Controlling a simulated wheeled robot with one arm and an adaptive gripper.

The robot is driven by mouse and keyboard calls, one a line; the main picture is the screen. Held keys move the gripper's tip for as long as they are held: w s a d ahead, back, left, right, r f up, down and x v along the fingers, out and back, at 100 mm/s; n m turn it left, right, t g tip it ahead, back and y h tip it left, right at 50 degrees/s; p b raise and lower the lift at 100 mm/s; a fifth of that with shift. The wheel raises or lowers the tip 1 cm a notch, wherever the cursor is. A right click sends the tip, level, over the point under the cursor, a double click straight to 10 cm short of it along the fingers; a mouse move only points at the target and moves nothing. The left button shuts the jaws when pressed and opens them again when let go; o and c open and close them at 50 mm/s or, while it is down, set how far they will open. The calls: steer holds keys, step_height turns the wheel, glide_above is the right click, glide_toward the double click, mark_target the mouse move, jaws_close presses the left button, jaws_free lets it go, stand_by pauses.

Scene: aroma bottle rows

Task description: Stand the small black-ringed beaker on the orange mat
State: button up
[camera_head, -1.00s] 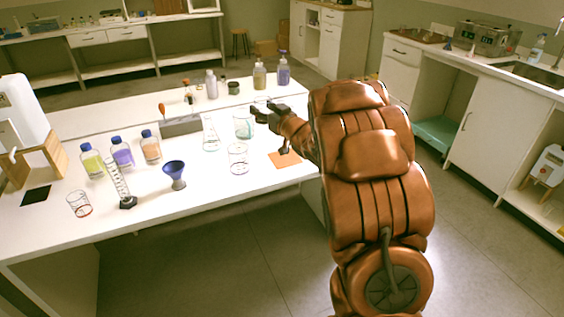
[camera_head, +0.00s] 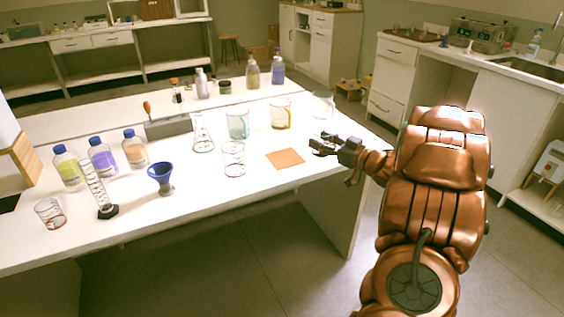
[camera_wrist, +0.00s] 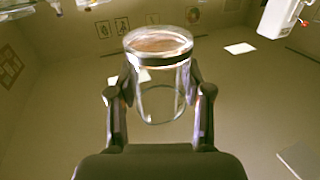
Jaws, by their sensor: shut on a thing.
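A clear glass beaker (camera_wrist: 162,88) with a dark ring near its rim is between my two fingers in the wrist view. My gripper (camera_head: 318,143) is shut on it. In the head view the gripper is near the table's right end, to the right of the orange mat (camera_head: 285,159) and apart from it. The held beaker is hard to make out there. The mat lies flat, with nothing on it. Another dark-ringed glass (camera_head: 233,160) stands left of the mat.
A yellow-marked beaker (camera_head: 281,114), a teal-tinted beaker (camera_head: 238,124), a flask (camera_head: 203,138) and a clear beaker (camera_head: 322,104) stand behind the mat. A blue funnel (camera_head: 161,176) and several capped bottles stand further left. The table (camera_head: 225,200) is clear in front of the mat.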

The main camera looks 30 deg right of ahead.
steer(key=shift+s+d+f, duration=0.3)
steer(key=shift+s+f, duration=0.25)
steer(key=shift+w+a+f, duration=0.1)
steer(key=shift+w+f, duration=0.05)
steer(key=shift+f, duration=0.05)
steer(key=w+a+f, duration=0.1)
steer(key=w, duration=0.2)
steer(key=w+a+f, duration=0.1)
steer(key=w+f, duration=0.1)
steer(key=w, duration=0.1)
steer(key=w+a+f+b, duration=0.1)
steer(key=w+f, duration=0.1)
steer(key=w, duration=0.2)
steer(key=shift+f, duration=0.15)
steer(key=w+f, duration=0.1)
steer(key=w+a+f, duration=0.1)
steer(key=shift+w, duration=0.3)
steer(key=shift+w+f, duration=0.1)
steer(key=shift+w, duration=0.05)
steer(key=shift+f, duration=0.15)
steer(key=o, duration=1.2)
steer(key=shift+c, duration=0.2)
